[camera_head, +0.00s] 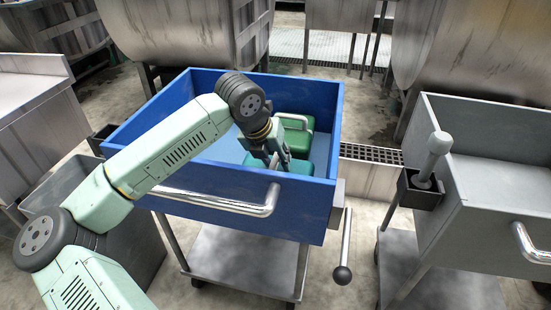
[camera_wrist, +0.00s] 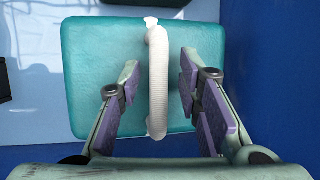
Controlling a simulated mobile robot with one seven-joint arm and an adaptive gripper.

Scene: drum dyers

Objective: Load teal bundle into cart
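The blue cart (camera_head: 255,206) stands in the middle of the head view, with a pale blue floor inside. The teal bundle (camera_head: 297,167) lies on that floor at the cart's near right; my gripper hides part of it. In the wrist view the teal bundle (camera_wrist: 90,60) is a rounded block with a white strap handle (camera_wrist: 157,85) on top. My gripper (camera_head: 273,152) is down inside the cart, over the bundle. In the wrist view my gripper (camera_wrist: 159,75) is open, its purple-padded fingers on either side of the handle, with gaps on both sides.
A green bundle (camera_head: 298,140) with a pale handle lies behind the teal one in the cart. A grey cart (camera_head: 500,185) stands at the right, and large metal drums (camera_head: 185,35) stand behind.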

